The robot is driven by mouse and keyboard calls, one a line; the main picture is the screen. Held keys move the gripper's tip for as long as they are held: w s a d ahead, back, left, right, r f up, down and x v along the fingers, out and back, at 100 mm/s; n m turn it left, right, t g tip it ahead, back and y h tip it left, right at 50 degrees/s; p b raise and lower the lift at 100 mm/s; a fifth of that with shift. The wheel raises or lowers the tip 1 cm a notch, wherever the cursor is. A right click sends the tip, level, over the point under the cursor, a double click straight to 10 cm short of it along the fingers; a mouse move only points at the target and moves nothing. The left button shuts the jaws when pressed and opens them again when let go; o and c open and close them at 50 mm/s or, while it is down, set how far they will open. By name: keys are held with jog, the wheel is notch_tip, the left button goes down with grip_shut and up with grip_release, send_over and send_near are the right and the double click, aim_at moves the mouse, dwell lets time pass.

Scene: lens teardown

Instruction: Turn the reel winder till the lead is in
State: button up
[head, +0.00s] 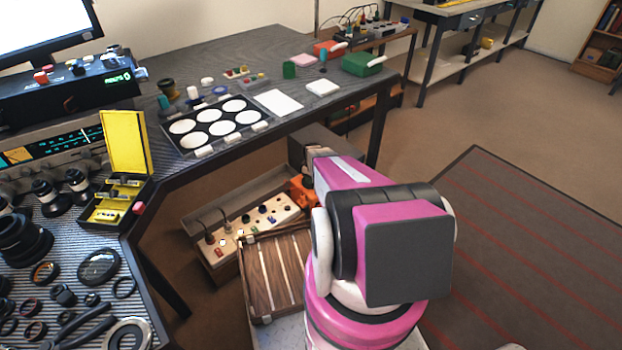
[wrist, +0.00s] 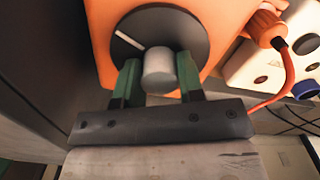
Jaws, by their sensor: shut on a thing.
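The reel winder is an orange box (wrist: 108,35) with a round dark dial (wrist: 150,22) on its face. A pale line marks the dial, up and left of a grey cylindrical knob (wrist: 159,70). My gripper (wrist: 161,82) has its two green fingers on either side of this knob and is shut on it. An orange plug (wrist: 264,28) with an orange lead (wrist: 289,72) is at the right of the winder in the wrist view. In the head view the orange winder (head: 303,192) shows partly behind my arm, and my gripper is hidden there.
A power panel (head: 255,217) with sockets and plugs lies in a low tray beside the winder. A striped wooden case (head: 268,270) stands in front of it. The desk (head: 225,58) with lens parts is above and left. Open carpet lies to the right.

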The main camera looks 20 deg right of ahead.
jog(key=m, duration=0.4)
jog(key=shift+m, duration=0.3)
jog(key=m, duration=0.3)
jog(key=shift+m, duration=0.4)
jog(key=m, duration=0.4)
jog(key=shift+m, duration=1.8)
jog(key=o, duration=0.9)
